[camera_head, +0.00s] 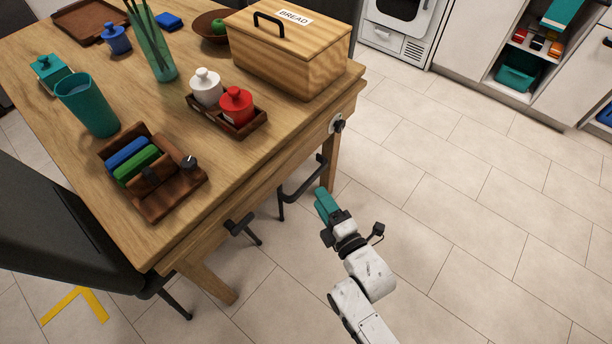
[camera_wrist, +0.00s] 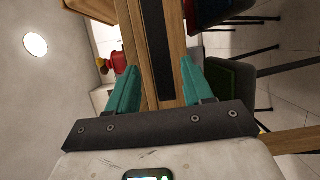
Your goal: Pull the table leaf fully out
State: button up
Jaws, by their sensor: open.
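The wooden table (camera_head: 70,120) fills the left of the head view. No separate leaf stands out from the tabletop. My gripper (camera_head: 325,203) has teal fingers and is just off the table's front side, near the right fitting. In the wrist view my gripper (camera_wrist: 158,63) is open, with a wooden edge bearing a dark strip (camera_wrist: 155,45) between its fingers. Contact is not visible.
A bread box (camera_head: 290,50), a tray with red and white jars (camera_head: 228,125), a caddy (camera_head: 150,205) and a teal cup (camera_head: 88,105) stand on the table. A dark chair (camera_head: 60,235) is at left. The tiled floor right is clear.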

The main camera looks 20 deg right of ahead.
aim_at(310, 183)
jog(key=x, duration=0.9)
jog(key=shift+b, duration=0.3)
grip_shut()
